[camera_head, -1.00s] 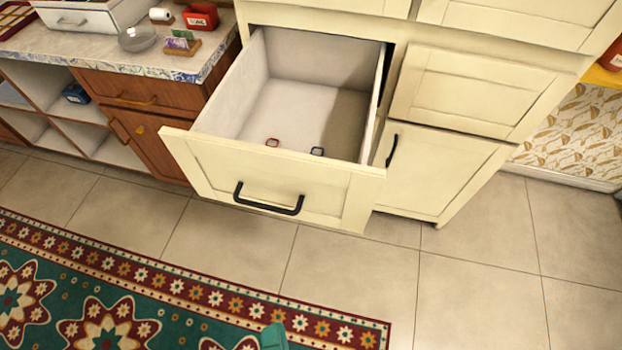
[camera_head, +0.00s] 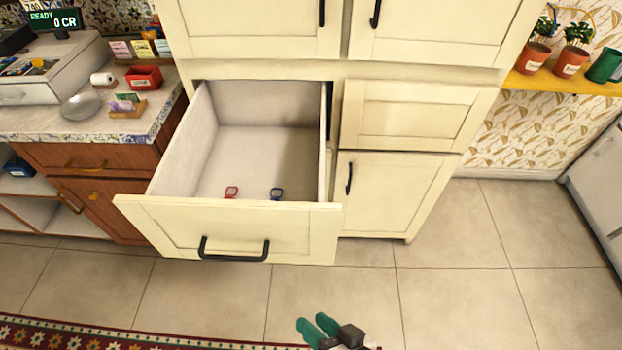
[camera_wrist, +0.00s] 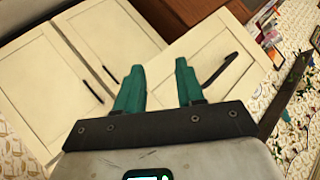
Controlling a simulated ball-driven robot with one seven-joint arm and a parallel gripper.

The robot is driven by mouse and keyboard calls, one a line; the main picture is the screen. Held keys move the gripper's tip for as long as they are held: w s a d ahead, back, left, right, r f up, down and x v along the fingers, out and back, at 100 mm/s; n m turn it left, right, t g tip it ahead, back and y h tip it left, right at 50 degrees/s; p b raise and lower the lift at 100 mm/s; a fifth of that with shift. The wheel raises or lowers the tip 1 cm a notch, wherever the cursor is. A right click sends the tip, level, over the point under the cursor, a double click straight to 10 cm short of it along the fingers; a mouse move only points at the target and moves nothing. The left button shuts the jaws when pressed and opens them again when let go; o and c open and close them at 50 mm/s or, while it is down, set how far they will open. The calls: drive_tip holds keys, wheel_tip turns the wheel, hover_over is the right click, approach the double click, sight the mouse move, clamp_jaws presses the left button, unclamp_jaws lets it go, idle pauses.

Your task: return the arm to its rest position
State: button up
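My gripper (camera_head: 318,326) shows at the bottom of the head view, in front of the open drawer and over the tiled floor. In the wrist view my gripper (camera_wrist: 158,85) has two teal fingers standing apart with nothing between them. It is open and empty. The rest of my arm is mostly out of the head view.
A counter (camera_head: 60,122) stands left. Tiled floor (camera_head: 450,290) is clear in front.

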drive_tip(key=s+d+g+h, duration=0.4)
drive_tip(key=d, duration=0.9)
drive_tip(key=s+d+m+g+h+p, duration=0.1)
drive_tip(key=s+d+g+h, duration=0.2)
drive_tip(key=d, duration=1)
drive_tip(key=s+f+h, duration=0.1)
drive_tip(key=s, duration=0.1)
drive_tip(key=shift+s+d+g+h, duration=0.15)
drive_tip(key=shift+s+g+h, duration=0.15)
drive_tip(key=shift+g, duration=0.1)
drive_tip(key=shift+r, duration=0.15)
